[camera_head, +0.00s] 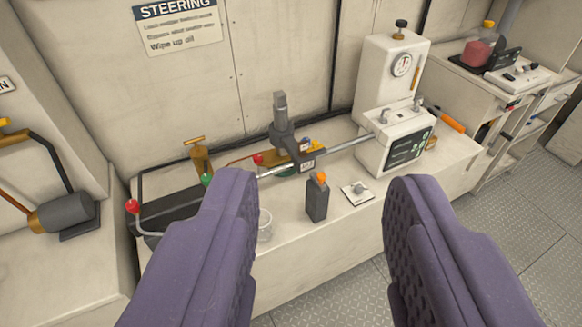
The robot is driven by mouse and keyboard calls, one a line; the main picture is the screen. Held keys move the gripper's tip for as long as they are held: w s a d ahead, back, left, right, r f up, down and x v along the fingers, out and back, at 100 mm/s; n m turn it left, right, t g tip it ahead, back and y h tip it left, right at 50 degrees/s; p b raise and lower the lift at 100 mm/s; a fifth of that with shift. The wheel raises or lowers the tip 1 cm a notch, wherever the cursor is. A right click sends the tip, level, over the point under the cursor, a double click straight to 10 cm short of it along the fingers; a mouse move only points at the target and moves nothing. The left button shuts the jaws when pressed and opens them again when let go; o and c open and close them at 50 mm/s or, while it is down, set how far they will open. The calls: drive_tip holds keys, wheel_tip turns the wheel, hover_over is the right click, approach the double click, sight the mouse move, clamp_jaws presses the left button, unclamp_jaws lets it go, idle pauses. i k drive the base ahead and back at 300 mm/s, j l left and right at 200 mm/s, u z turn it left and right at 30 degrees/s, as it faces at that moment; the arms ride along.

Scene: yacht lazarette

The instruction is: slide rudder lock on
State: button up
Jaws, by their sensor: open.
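My gripper (322,190) is open and empty, with two purple padded fingers reaching in from the bottom. Between and beyond the fingertips, a small dark grey block with an orange top (316,201) stands upright on the bench's front part. It may be the rudder lock, but I cannot tell for sure.
A white plate with a knob (357,193) lies right of the block; a clear jar (265,225) is by the left finger. An orange-handled tool (446,120) is at right. Metal floor (500,235) is clear.

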sight(318, 179)
drive_tip(key=k+l, duration=0.1)
drive_tip(key=l, duration=0.95)
drive_tip(key=k+l, duration=0.15)
drive_tip(key=l, duration=0.4)
